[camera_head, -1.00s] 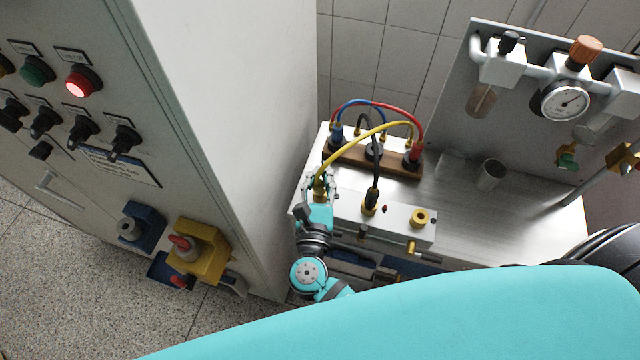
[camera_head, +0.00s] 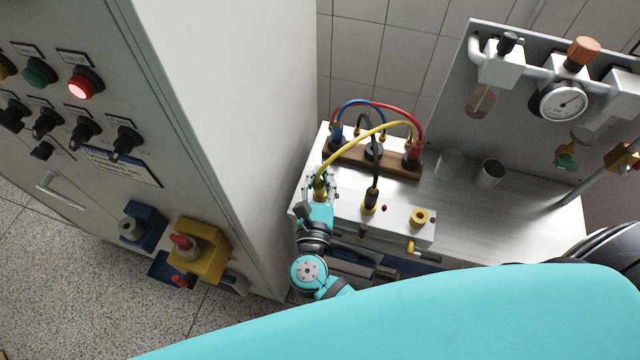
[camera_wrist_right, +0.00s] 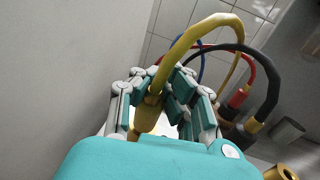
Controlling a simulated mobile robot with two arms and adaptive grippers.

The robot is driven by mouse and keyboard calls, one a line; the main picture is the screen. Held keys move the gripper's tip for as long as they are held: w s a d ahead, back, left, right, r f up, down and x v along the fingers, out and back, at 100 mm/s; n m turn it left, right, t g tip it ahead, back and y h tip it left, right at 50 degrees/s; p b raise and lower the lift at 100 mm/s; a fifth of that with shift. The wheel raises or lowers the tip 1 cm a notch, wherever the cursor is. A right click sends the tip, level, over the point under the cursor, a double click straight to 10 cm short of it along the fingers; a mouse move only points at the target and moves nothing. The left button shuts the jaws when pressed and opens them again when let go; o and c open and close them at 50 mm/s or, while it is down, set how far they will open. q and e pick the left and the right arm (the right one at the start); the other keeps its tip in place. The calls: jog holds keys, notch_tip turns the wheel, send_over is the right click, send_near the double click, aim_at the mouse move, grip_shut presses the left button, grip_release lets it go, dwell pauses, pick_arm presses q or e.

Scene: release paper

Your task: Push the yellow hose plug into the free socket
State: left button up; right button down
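The yellow hose plug (camera_head: 319,190) stands at the left end of a pale socket block (camera_head: 395,221). In the right wrist view the plug (camera_wrist_right: 147,117) is between my right gripper's fingers, nearer the left one. My right gripper (camera_head: 321,184) is around the plug; whether its fingers press on it is unclear. The plug's lower end is hidden, so I cannot tell if it sits in a socket. An open brass socket (camera_head: 419,217) is at the block's right end. A black hose's plug (camera_head: 370,200) stands in the middle. My left gripper is not in view.
Behind the block, a wooden rack (camera_head: 345,156) holds blue, black and red hose ends. A metal cup (camera_head: 490,173) and a clear glass (camera_head: 449,163) stand on the bench. A tall grey cabinet (camera_head: 230,110) rises close on the left.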

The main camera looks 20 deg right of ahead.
jog(key=shift+a+f, duration=0.1)
jog(key=shift+f, duration=0.05)
jog(key=c, duration=1.4)
grip_release()
jog(key=shift+s, duration=0.15)
jog(key=v, duration=1.2)
